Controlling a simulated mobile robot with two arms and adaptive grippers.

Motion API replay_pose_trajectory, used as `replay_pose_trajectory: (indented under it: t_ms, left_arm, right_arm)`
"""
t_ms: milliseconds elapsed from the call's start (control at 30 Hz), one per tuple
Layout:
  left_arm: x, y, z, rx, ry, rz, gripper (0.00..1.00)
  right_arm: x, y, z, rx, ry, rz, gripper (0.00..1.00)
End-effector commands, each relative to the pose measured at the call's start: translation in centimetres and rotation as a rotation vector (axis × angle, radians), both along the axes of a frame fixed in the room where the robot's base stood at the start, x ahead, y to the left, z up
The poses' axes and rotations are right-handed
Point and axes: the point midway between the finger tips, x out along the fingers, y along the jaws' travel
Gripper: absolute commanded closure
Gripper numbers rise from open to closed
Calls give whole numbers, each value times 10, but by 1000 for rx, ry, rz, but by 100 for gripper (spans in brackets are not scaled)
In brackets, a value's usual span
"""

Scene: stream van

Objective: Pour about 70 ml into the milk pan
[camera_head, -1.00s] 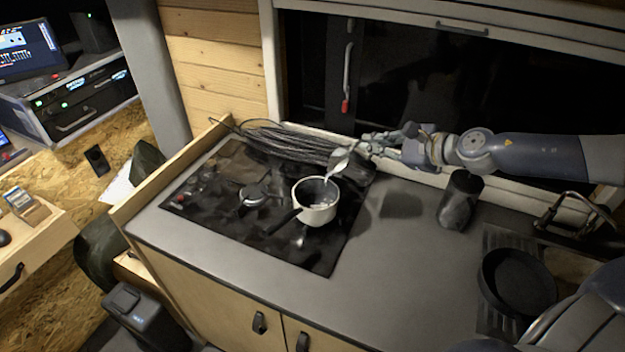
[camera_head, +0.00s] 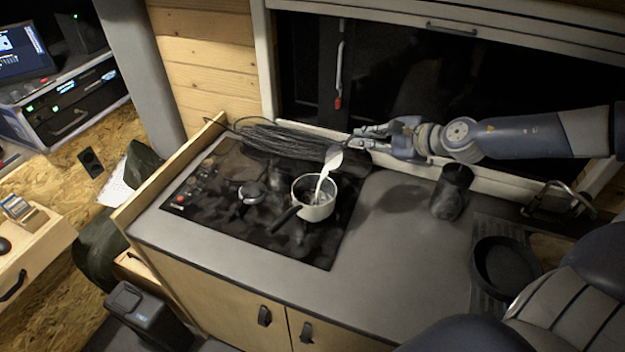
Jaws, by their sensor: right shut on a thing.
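My right gripper (camera_head: 358,141) is shut on a small pale jug (camera_head: 334,158), tilted steeply to the left above the pan. A white stream runs from the jug's lip down into the pan, and some white liquid shows inside. The fingers hide part of the jug. My left gripper is not in view.
Coiled dark cable (camera_head: 283,138) lies behind the hob. A black cylinder (camera_head: 452,191) stands on the grey counter (camera_head: 392,262) at right. A dark round pan (camera_head: 505,266) is by the sink.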

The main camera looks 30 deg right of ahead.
Motion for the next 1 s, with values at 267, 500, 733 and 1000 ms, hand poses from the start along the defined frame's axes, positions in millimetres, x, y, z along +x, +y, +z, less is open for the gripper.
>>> replay_pose_trajectory:
  t_ms: [267,500,733,1000]
  left_arm:
    - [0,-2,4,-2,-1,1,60]
    - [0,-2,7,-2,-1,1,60]
    - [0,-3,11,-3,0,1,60]
    - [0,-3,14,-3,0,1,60]
  right_arm:
    - [0,0,4,-16,-1,1,100]
    - [-1,-1,5,-25,0,0,100]
    - [-1,-2,6,-42,3,2,100]
    - [-2,-3,7,-57,3,1,100]
